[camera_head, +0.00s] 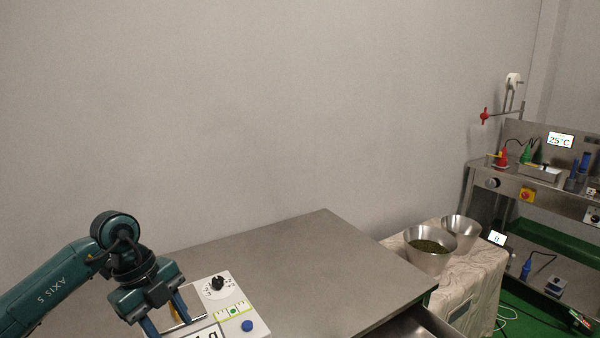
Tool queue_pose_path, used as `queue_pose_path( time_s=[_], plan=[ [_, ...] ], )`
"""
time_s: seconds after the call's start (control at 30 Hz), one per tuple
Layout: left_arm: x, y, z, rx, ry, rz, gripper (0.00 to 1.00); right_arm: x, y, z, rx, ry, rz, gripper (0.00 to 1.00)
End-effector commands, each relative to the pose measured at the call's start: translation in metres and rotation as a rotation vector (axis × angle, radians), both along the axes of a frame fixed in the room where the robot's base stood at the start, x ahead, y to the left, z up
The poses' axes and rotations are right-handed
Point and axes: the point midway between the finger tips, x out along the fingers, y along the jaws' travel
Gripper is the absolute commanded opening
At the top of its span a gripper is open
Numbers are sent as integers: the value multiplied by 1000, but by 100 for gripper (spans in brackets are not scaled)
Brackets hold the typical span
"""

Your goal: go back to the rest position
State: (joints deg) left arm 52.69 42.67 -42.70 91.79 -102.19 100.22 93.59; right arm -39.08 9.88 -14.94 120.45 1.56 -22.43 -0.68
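My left arm comes in from the lower left, and its gripper (168,322) points down at the near left of the steel table (320,250). Its two fingers are spread apart beside a white device (255,327). A tan and silvery part shows between and behind the fingers; I cannot tell whether they touch it. The device has a black dial (217,283), a green-marked label, a blue button (247,325) and a display cut off by the bottom edge. My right arm and gripper are out of view.
The rest of the steel tabletop is clear. To the right, a cloth-covered stand (470,285) holds a metal bowl of green leaves (430,262) and another metal bowl (460,229). A steel workstation (535,185) with a 25°C display (560,140) stands at the far right.

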Motion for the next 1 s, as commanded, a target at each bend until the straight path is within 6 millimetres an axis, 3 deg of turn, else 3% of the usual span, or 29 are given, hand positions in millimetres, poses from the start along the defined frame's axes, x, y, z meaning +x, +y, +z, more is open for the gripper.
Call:
queue_pose_path(
  time_s=[0.1,0.2,0.3,0.4,0.53,0.63,0.73,0.8,0.9,1.0],
  plan=[
    [-23,-66,-21,-280,-10,-148,43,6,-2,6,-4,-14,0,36],
    [-49,-129,-22,-606,-46,-230,43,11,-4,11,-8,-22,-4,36],
    [-71,-181,-5,-971,-125,-207,43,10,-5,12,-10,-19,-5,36],
    [-79,-205,18,-1282,-226,-45,43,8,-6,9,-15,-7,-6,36],
    [-70,-196,28,-1528,-358,333,43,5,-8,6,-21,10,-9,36],
    [-62,-169,7,-1560,-425,706,43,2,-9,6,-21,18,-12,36],
    [-69,-136,-40,-1453,-427,1089,43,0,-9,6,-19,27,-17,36],
    [-87,-116,-81,-1316,-386,1320,43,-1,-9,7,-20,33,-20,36],
    [-122,-98,-131,-1119,-293,1537,43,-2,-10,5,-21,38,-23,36],
    [-156,-91,-163,-968,-203,1651,43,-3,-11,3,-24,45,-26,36]
  ],
)
